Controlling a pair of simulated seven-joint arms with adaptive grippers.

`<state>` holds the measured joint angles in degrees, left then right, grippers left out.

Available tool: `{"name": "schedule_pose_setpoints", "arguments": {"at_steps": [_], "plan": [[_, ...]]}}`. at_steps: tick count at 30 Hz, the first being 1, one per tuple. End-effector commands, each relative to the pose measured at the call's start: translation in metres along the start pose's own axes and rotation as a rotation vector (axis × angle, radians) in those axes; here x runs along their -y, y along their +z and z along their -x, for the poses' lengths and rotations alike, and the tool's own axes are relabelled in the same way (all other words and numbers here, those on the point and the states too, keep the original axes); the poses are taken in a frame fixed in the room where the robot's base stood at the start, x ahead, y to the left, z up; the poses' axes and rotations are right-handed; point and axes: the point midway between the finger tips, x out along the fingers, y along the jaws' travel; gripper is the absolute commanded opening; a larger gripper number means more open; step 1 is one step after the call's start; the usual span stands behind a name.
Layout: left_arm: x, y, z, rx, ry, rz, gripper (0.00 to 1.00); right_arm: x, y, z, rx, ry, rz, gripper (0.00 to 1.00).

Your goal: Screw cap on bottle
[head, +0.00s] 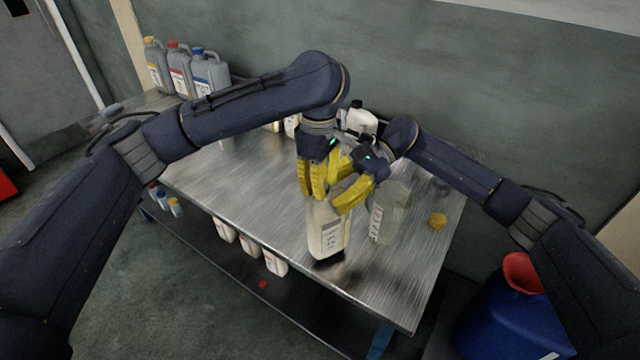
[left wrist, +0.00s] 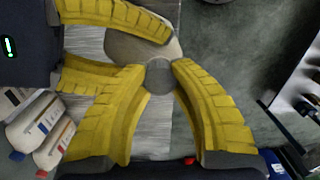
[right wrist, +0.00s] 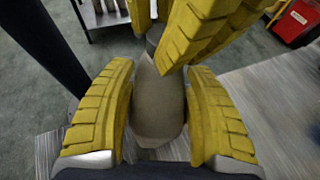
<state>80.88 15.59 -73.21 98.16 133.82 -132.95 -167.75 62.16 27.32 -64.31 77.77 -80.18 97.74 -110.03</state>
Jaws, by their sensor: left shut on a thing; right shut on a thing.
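A pale bottle (head: 328,238) with a printed label stands upright on the metal table near its front edge. My right gripper (head: 350,192) is shut on the upper body of the bottle from the right. The bottle shows between its yellow fingers in the right wrist view (right wrist: 158,110). My left gripper (head: 316,188) points down over the bottle top. In the left wrist view its fingertips close on a round grey cap (left wrist: 159,77) at the bottle's neck. In the head view the fingers hide the cap. I cannot tell how far the cap is threaded.
Grey jugs (head: 178,72) stand at the back left. Small bottles (head: 248,245) sit on the lower shelf. A blue drum with a red funnel (head: 522,272) is at right.

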Motion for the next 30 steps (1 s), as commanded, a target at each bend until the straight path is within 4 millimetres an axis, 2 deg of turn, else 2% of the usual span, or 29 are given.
{"name": "schedule_pose_setpoints", "arguments": {"at_steps": [1,6,19,20,24,30], "plan": [[0.0011,0.0028,-0.0019,0.006,-0.006,-0.072,0.16,0.0002,0.0007,0.0007,0.001,-0.001,0.001,0.0],[0.0004,0.0017,-0.0013,0.005,-0.004,-0.21,0.16,0.0004,0.0008,0.0009,0.0,-0.002,0.001,0.0],[-0.0006,0.0,-0.0009,0.001,0.0,-0.25,0.15,0.0003,0.0011,0.0009,0.001,-0.001,0.001,0.0],[-0.0006,0.0,-0.0009,0.001,0.0,-0.25,0.27,0.0003,0.0011,0.0008,0.001,-0.001,0.001,0.0],[-0.0006,0.0,-0.0009,0.001,0.0,-0.249,0.44,0.0003,0.0012,0.0008,0.001,-0.001,0.001,0.0],[-0.0005,0.0001,-0.0009,0.002,0.0,-0.248,0.46,0.0003,0.0012,0.0007,0.001,-0.001,0.001,0.0]]}}
